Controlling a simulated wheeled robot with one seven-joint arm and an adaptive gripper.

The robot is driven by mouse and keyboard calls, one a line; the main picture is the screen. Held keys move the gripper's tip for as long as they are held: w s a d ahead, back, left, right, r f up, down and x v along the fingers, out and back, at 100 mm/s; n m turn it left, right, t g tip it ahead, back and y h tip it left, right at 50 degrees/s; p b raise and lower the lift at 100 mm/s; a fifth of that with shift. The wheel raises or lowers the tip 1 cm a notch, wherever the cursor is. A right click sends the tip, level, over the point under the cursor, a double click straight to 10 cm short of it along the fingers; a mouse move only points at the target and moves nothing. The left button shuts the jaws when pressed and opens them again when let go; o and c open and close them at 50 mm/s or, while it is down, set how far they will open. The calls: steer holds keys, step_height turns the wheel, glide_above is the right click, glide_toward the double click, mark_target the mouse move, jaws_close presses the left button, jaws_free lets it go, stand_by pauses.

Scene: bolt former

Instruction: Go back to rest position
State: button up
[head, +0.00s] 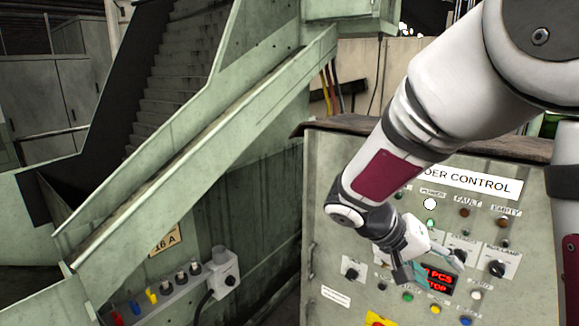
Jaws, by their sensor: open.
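My gripper (432,272) is in front of the control panel (328,240), at the end of my white arm with its dark red band. Its fingers are open and I see nothing between them. It overlaps the middle of the panel in the picture, close to the red-lit display (438,281) and a black knob (496,269). I cannot tell whether a finger touches the panel. My arm and gripper hide part of the panel's label and some controls.
A green sloped chute (190,150) with a stepped conveyor stands at the left. Below it, a socket strip (180,290) has colored plugs and a cable. The panel carries several knobs, lamps and buttons. Grey cabinets (55,85) stand at the back left.

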steer(key=s+a+r+n+t+y, duration=0.2)
steer(key=s+a+r+y, duration=0.2)
steer(key=s, duration=0.5)
steer(key=s+a+r+n+t+y, duration=0.1)
steer(key=s+a+r+t+y, duration=0.2)
steer(key=s, duration=0.6)
step_height(320, 180, up, 3)
steer(key=a+y, duration=0.1)
steer(key=y, duration=0.1)
steer(key=shift+a+n+y, duration=0.2)
steer(key=shift+n+y, duration=0.2)
steer(key=shift+f, duration=0.1)
stand_by(0.4)
